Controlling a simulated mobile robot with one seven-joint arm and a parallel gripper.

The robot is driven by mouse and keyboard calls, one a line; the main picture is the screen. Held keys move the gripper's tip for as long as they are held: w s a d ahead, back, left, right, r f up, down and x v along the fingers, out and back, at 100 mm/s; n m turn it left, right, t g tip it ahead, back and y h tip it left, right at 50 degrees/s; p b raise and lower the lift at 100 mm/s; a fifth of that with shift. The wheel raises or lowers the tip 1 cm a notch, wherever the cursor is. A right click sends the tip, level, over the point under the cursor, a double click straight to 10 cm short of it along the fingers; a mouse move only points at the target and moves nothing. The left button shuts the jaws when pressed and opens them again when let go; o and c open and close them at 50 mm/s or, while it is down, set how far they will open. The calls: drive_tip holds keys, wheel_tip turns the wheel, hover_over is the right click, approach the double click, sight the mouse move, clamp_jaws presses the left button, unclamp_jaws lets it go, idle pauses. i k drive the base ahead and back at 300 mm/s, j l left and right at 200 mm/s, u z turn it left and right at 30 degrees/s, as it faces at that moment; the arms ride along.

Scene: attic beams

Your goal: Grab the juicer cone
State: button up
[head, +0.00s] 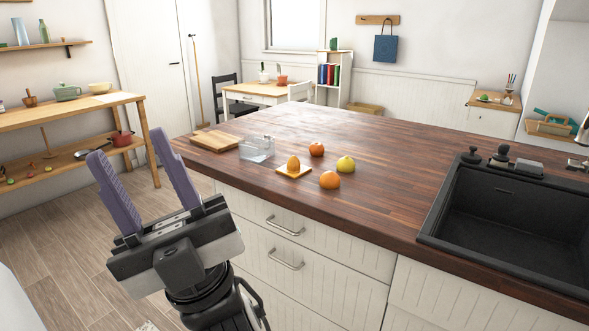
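The juicer cone (293,164) is a small orange dome on a pale yellow square base (290,174), standing on the dark wooden counter (390,170) near its front edge. My gripper (127,172) is at the left of the head view, in front of and left of the counter, with its two purple fingers pointing up. The fingers are spread apart with nothing between them. The gripper is well apart from the juicer cone.
A black sink (510,217) is at the right.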

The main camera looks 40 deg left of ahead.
sight(293, 169)
drive_tip(key=i+j+z, duration=0.1)
drive_tip(key=j+z, duration=0.2)
drive_tip(key=j, duration=1.65)
drive_tip(key=k+j+z, duration=0.1)
drive_tip(key=j+z, duration=0.2)
drive_tip(key=j, duration=1.6)
